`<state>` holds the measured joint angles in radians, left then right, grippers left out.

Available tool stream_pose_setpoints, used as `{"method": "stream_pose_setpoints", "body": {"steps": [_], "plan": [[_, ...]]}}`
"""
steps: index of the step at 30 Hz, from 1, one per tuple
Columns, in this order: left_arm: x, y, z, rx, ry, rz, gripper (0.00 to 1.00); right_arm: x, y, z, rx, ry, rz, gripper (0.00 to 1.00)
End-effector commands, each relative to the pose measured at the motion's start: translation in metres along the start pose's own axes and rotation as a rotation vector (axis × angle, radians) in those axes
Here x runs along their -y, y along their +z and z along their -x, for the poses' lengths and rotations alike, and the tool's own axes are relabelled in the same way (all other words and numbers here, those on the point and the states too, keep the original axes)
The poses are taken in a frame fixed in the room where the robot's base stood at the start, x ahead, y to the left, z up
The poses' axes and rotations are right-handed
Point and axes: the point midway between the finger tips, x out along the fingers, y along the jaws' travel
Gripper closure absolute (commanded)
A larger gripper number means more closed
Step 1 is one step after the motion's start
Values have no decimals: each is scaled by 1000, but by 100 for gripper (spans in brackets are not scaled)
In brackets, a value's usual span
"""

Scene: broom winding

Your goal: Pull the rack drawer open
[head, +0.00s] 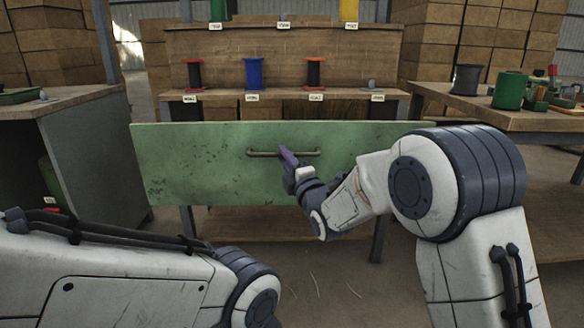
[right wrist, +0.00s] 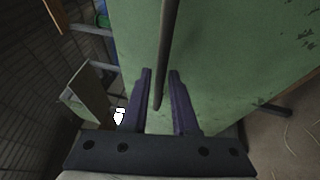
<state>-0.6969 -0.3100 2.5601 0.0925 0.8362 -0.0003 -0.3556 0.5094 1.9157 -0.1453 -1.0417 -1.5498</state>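The rack drawer shows as a wide green front panel (head: 190,165) below the shelves in the head view. A thin horizontal bar handle (head: 262,153) sits near the middle of the panel. My right gripper (head: 288,156) is at the handle, its purple fingers reaching it from the front. In the right wrist view, the handle bar (right wrist: 166,50) runs between the two fingers of the right gripper (right wrist: 160,72). The fingers are apart, with a gap visible beside the bar. My left arm is at the lower left; its gripper is out of view.
The wooden rack (head: 285,60) behind holds a red-and-black spool (head: 194,75), a blue spool (head: 252,73) and an orange-and-black spool (head: 314,72). A grey cabinet (head: 95,150) stands left. A workbench (head: 500,117) with a green spool (head: 509,91) stands right. Floor before the panel is open.

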Motion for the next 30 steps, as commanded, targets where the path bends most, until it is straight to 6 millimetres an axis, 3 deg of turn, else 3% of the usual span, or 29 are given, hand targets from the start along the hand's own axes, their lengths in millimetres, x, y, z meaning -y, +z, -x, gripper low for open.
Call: {"method": "stream_pose_setpoints", "body": {"steps": [9, 15, 30], "plan": [[-1, -1, 17, 0, 0, 0, 50, -2, 0, 57, -1, -3, -1, 73], [-2, -1, 22, 0, 0, 0, 50, -1, -2, 85, -2, -2, 0, 73], [-2, -1, 24, 0, 0, 0, 50, -1, -3, 94, -3, -9, -11, 73]]}}
